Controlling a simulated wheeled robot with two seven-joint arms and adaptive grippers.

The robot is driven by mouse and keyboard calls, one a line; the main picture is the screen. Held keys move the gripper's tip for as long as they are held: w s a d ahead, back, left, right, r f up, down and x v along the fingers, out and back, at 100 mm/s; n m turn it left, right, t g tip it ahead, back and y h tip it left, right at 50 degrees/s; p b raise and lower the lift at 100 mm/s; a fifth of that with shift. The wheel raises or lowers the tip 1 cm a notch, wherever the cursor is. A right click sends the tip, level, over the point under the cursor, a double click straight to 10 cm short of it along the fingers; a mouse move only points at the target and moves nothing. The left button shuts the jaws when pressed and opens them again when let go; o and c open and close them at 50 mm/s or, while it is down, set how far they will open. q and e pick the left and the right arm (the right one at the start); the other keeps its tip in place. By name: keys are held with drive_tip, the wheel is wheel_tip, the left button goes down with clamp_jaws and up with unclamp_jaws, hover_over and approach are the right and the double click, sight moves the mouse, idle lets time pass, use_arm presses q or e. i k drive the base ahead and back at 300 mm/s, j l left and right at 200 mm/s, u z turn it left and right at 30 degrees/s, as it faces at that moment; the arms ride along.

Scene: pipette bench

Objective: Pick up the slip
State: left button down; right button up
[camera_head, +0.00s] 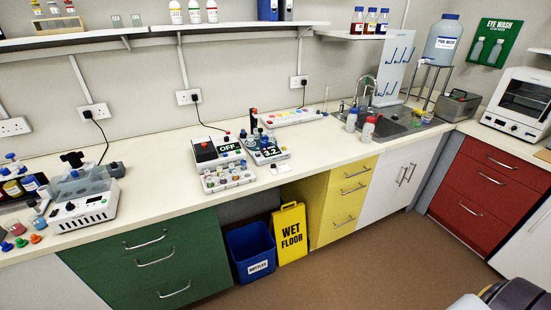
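A small white piece that looks like a paper slip (280,168) lies near the front edge of the white countertop (325,154). It is just right of a tray of small coloured items (228,178). It is too small to read, and I cannot be sure that it is the slip. Neither of my grippers shows in the head view.
A device marked OFF (217,151) and one with a display (266,150) stand behind it. A blue bin (251,248) and a yellow wet floor sign (290,233) stand below. The counter towards the sink (390,122) is mostly clear.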

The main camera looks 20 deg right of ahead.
sight(284, 168)
drive_tip(key=i+l+u, duration=0.1)
drive_tip(key=l, duration=0.35)
drive_tip(key=i+l+u, duration=0.1)
drive_tip(key=l, duration=0.4)
drive_tip(key=i+l+u, duration=0.1)
drive_tip(key=l, duration=0.35)
drive_tip(key=i+l+u, duration=0.1)
drive_tip(key=l, duration=0.4)
